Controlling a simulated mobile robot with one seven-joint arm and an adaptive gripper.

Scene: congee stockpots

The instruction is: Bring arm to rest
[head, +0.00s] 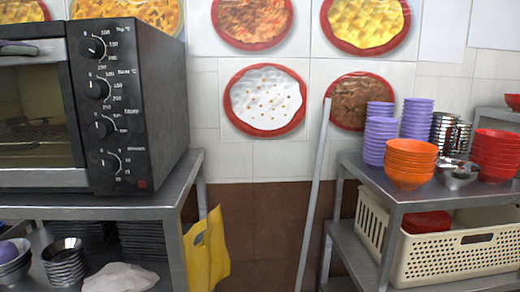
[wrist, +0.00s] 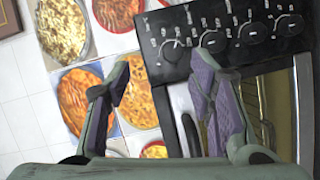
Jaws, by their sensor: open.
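My gripper (wrist: 155,82) shows in the wrist view with its two fingers spread wide apart, and nothing is between them. Beyond the fingers are the black control panel of an oven (wrist: 240,35) and food pictures on a tiled wall. The wrist view is tilted relative to the head view.
The oven (head: 125,105) stands on a metal table (head: 150,205) at left. A metal shelf (head: 425,190) at right bears orange bowls (head: 409,165), purple bowls (head: 380,140) and red bowls (head: 493,155), with a cream basket (head: 450,258) below. A pole (head: 313,200) leans between them.

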